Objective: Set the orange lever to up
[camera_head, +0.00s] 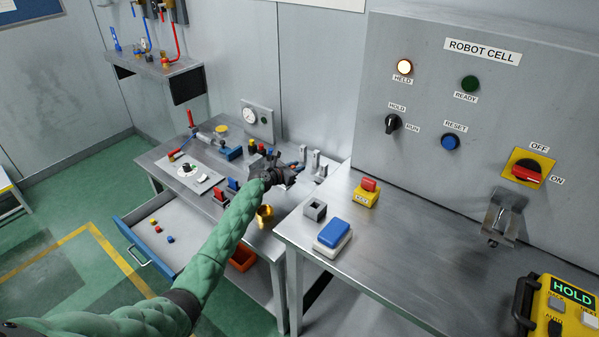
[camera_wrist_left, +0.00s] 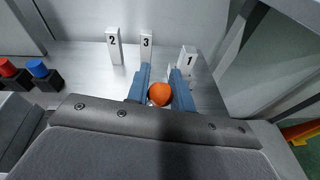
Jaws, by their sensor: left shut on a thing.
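The orange lever (camera_wrist_left: 160,94) shows in the left wrist view as a round orange knob between my two blue fingers. My left gripper (camera_wrist_left: 160,85) is shut on this knob. In the head view my left gripper (camera_head: 296,167) is over the back right part of the workbench. There the lever is mostly hidden by the gripper. Its shaft and base are hidden in the wrist view, so I cannot tell its angle. My right gripper is in neither view.
Upright plates numbered 2 (camera_wrist_left: 114,45), 3 (camera_wrist_left: 146,46) and 1 (camera_wrist_left: 187,60) stand close behind and beside the fingers. Red and blue buttons (camera_wrist_left: 38,70) are to the left. In the head view an open drawer (camera_head: 160,238) juts out under my arm.

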